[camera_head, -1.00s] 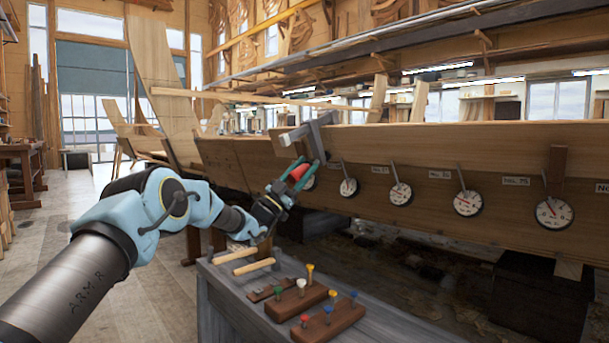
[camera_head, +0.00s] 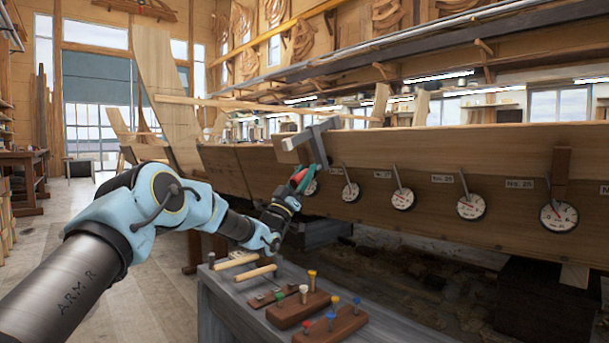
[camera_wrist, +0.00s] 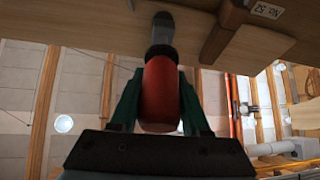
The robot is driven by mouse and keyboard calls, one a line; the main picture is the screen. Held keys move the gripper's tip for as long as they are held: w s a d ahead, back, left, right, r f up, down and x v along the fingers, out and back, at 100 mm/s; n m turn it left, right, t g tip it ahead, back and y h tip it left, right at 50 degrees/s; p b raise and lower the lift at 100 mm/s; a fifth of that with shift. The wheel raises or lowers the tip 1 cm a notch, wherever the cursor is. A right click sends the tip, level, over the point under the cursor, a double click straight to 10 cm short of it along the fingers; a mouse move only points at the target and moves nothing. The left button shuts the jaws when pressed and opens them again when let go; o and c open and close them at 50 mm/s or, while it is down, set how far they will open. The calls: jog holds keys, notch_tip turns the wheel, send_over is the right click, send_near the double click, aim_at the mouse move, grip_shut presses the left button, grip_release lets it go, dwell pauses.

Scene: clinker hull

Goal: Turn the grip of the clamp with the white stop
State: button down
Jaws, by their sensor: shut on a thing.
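A grey metal clamp (camera_head: 322,140) with a white stop (camera_head: 290,143) sits over the top edge of the hull plank. Its red grip (camera_head: 298,177) hangs below and is partly hidden by my fingers in the head view. My gripper (camera_head: 308,178) is shut on this grip from below. In the wrist view the red grip (camera_wrist: 160,92) stands between my two green fingers, with a dark metal end (camera_wrist: 162,32) above it against the wood.
Several dial gauges (camera_head: 403,198) hang along the hull planking (camera_head: 440,150) to the right, one partly behind my gripper. A grey bench (camera_head: 225,290) below my arm carries wooden blocks (camera_head: 298,308) with coloured pegs and two wooden-handled tools (camera_head: 255,273). Open floor lies left.

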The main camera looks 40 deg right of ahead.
aim_at(295, 188)
dwell(0.3)
jog(key=shift+c, duration=1.8)
grip_release()
jog(key=v, duration=1.1)
jog(key=shift+d+p, duration=0.1)
jog(key=shift+p, duration=0.2)
